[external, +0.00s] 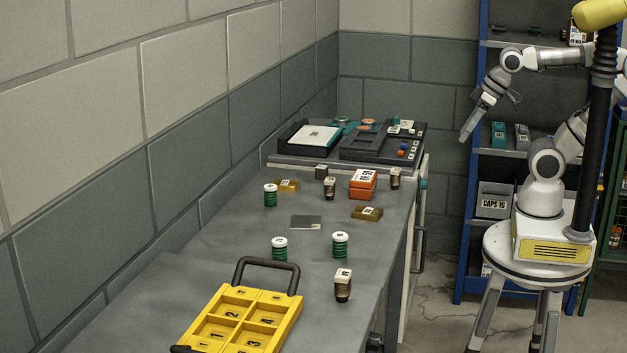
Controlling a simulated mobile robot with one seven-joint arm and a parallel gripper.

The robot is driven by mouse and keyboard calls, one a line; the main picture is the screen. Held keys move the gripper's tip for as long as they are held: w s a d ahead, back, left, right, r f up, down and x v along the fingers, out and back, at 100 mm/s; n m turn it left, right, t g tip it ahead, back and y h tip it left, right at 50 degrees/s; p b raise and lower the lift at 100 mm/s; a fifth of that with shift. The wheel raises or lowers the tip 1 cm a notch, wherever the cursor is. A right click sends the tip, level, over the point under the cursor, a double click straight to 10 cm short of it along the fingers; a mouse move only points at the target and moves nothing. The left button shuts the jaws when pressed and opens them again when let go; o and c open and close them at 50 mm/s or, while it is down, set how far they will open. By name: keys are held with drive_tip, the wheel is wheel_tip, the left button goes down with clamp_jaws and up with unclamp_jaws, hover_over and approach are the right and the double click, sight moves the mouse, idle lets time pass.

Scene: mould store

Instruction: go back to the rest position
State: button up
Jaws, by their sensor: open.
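My gripper (466,136) hangs at the end of my arm at the right, pointing down and to the left. It is in the air beside the blue shelf rack, clear of the table and apart from every object. I see nothing held in it. Its fingertips are small in this view. My arm is bent, with its base on a round white stand.
A grey table (225,236) carries a yellow numbered tray (297,314), green jars (340,246), dark bottles (343,287) and an orange box (363,184). Dark trays (385,146) lie at its far end. A blue rack (466,230) holds a CAPS 16 bin (494,201).

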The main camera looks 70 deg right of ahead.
drive_tip(key=shift+s+d, duration=0.1)
wheel_tip(320, 180, up, 10)
drive_tip(key=p, duration=1)
